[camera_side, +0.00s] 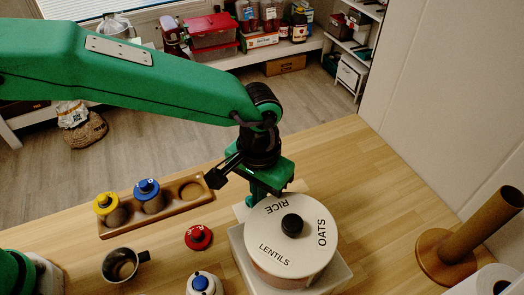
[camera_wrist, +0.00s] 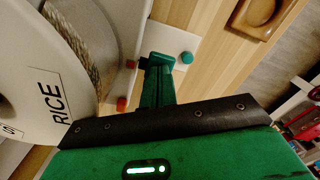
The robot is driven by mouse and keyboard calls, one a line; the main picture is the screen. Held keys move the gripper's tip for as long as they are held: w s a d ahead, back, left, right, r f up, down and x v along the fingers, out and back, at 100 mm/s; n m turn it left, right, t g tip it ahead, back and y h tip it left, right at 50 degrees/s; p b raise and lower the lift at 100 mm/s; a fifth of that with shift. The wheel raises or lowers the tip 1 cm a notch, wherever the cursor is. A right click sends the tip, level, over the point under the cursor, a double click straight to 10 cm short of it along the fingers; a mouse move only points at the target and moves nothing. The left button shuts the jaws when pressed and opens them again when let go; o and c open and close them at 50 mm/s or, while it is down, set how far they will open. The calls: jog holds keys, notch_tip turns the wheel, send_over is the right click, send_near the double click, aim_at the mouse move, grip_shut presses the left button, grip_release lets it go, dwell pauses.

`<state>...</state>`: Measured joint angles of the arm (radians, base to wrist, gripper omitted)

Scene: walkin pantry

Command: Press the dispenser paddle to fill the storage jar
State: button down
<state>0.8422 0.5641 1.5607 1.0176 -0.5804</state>
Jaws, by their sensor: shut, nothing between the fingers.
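The dispenser (camera_side: 291,236) is a round white-topped drum marked RICE, OATS and LENTILS, with a black knob, on a pale square base. In the wrist view its lid (camera_wrist: 30,75) and clear side with grain fill the left. My green gripper (camera_side: 260,192) is shut and empty, pointing down close behind the drum; its tips are partly hidden there. In the wrist view, my gripper (camera_wrist: 158,62) is over the white base, beside small red pieces (camera_wrist: 121,104) and a teal knob (camera_wrist: 187,58). I cannot tell which part is the paddle, or whether the gripper touches it. No jar under the dispenser is visible.
A wooden tray (camera_side: 113,232) holds jars with yellow (camera_side: 106,203) and blue (camera_side: 147,187) lids and an empty round recess. A red-lidded piece (camera_side: 198,237), metal cup (camera_side: 120,265) and white-and-blue-lidded jar (camera_side: 204,284) stand in front. A wooden roll holder (camera_side: 445,256) is right.

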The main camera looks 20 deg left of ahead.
jog(key=shift+s+a+f, duration=0.1)
jog(key=shift+f, duration=0.35)
dwell(2.5)
jog(key=shift+r, duration=0.1)
dwell(1.0)
jog(key=shift+r, duration=1.8)
